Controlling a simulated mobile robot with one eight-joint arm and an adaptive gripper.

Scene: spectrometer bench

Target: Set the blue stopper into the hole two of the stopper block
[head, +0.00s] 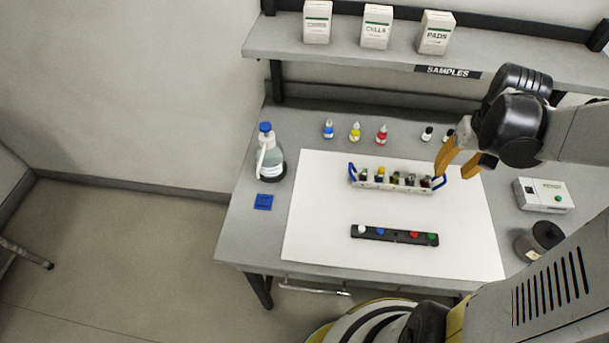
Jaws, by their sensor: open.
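The stopper block (398,237) is a long black strip on the front part of the white mat. A blue stopper (380,231) sits on it, second from the left, beside a white stopper (362,229). A red stopper (414,235) and a green stopper (433,237) sit towards its right end. A wider gap lies between blue and red. Hole numbers are too small to read. My gripper (456,172), with orange fingers, is open and seems empty, up and right of the block near the rack's right end.
A grey rack (392,187) with blue handles holds several small vessels behind the block. Small bottles (355,133) stand at the back, a wash bottle (269,160) at left. The mat (315,225) is clear around the block.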

